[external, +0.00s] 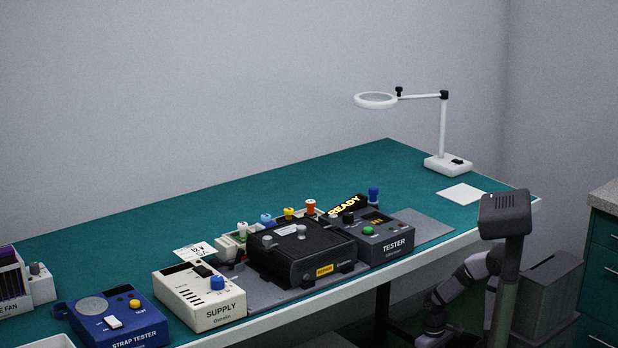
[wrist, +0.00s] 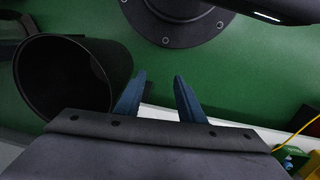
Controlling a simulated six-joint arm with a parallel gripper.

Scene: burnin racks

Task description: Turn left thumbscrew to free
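A black box-shaped unit (external: 300,258) sits on a grey mat on the bench. Two small grey knobs stand on its top: a left one (external: 268,241) and a right one (external: 301,232). They look like thumbscrews, but are too small to tell how they are turned. My gripper (wrist: 159,76) shows in the wrist view with two blue fingers spread apart and nothing between them. It is away from the black unit, which does not show in the wrist view. In the external view my arm is folded low beside the bench at the right, and its fingers cannot be made out.
A cream supply box (external: 200,300) stands left of the black unit, a grey tester (external: 375,239) right of it. Several coloured knobs stand behind. A blue strap tester (external: 115,318) is further left. A magnifier lamp (external: 443,130) stands at back right. A dark bin (wrist: 75,75) is near my fingers.

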